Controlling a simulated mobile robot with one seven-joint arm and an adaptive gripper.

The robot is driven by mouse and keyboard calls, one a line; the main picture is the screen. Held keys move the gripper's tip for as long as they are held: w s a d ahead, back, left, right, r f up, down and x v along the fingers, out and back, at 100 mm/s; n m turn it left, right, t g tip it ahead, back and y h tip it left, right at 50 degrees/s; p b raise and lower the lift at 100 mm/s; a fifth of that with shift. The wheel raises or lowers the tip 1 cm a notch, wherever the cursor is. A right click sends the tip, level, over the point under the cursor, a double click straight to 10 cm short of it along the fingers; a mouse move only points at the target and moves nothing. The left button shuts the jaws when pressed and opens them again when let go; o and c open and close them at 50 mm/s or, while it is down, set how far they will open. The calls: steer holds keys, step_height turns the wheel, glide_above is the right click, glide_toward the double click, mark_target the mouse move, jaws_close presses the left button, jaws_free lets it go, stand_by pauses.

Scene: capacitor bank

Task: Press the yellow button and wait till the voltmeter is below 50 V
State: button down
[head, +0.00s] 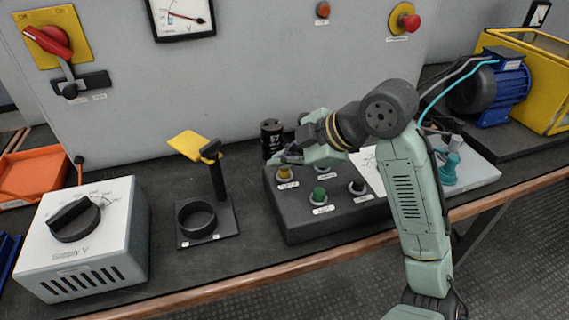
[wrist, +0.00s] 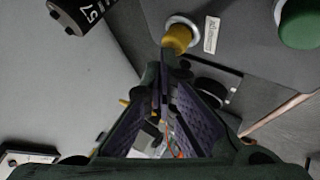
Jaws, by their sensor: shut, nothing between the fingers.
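The yellow button (head: 284,174) sits at the back left of a dark sloped button box (head: 300,222). My gripper (head: 290,155) is shut and empty, with its tips just above and behind the yellow button. In the wrist view the closed fingertips (wrist: 165,58) lie right beside the yellow button (wrist: 178,38); whether they touch it I cannot tell. The voltmeter (head: 182,17) is a white dial on the grey cabinet, cut by the top edge. Its red needle slants down to the right; the scale numbers are too small to read.
A green button (head: 319,194) and a black button (head: 357,187) share the box. A black capacitor (head: 271,138) marked 57 stands behind it. A stand with a ring (head: 197,218) and a supply box (head: 88,235) are to the left. A red emergency button (head: 410,22) is on the cabinet.

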mark_target(284, 172)
steer(key=shift+r, duration=0.6)
steer(key=shift+p, duration=0.3)
step_height(284, 172, up, 5)
steer(key=p, duration=0.4)
steer(key=shift+d, duration=0.1)
